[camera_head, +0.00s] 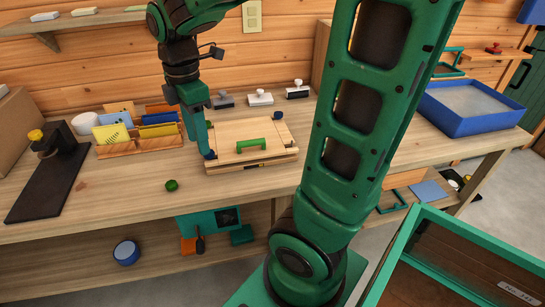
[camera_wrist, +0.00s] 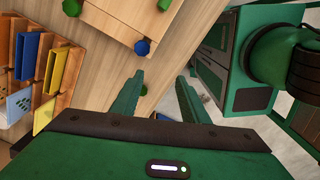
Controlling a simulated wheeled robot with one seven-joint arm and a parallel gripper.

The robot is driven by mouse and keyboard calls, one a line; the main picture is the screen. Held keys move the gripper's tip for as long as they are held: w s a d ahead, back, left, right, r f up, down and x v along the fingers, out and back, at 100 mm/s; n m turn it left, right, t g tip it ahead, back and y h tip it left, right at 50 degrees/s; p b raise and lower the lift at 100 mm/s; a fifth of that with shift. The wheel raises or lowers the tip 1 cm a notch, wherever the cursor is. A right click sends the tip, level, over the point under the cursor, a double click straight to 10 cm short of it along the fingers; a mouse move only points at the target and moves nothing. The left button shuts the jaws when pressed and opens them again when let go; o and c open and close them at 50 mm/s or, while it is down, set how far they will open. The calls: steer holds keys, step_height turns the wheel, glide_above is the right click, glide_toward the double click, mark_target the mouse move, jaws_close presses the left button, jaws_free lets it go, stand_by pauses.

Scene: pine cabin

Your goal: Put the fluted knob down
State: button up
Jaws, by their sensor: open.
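My gripper (camera_head: 205,152) is open beside the left end of the flat wooden box (camera_head: 284,158) on the bench. In the wrist view my two fingers (camera_wrist: 160,84) stand apart with nothing between them. A blue knob (camera_wrist: 142,46) lies just beyond the fingertips, against the box's edge. Another dark blue knob (camera_head: 278,115) is at the box's back right corner. A small round green knob (camera_head: 171,185) sits on the bare bench, left of and in front of my gripper, apart from it. Fluting is too small to tell on any knob. The box lid bears a green handle (camera_head: 250,145).
A wooden rack (camera_head: 112,152) with coloured cards stands left of my gripper. A black stand with a yellow knob (camera_head: 36,136) is at far left. Several stamp-like pieces (camera_head: 260,98) line the back. A blue tray (camera_head: 458,125) is at right. The front left bench is mostly clear.

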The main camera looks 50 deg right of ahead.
steer(key=s+d+f+m, duration=0.2)
steer(key=s+d+m, duration=0.2)
steer(key=s+m, duration=0.4)
steer(key=s+d+f+m, duration=0.1)
steer(key=s+d+m, duration=0.4)
steer(key=s+m, duration=0.4)
steer(key=m, duration=0.4)
steer(key=shift+s+d+f+m, duration=0.25)
steer(key=shift+s+f+m, duration=0.05)
steer(key=shift+f, duration=0.05)
steer(key=shift+w+f, duration=0.25)
steer(key=shift+w, duration=0.4)
steer(key=shift+c, duration=1.2)
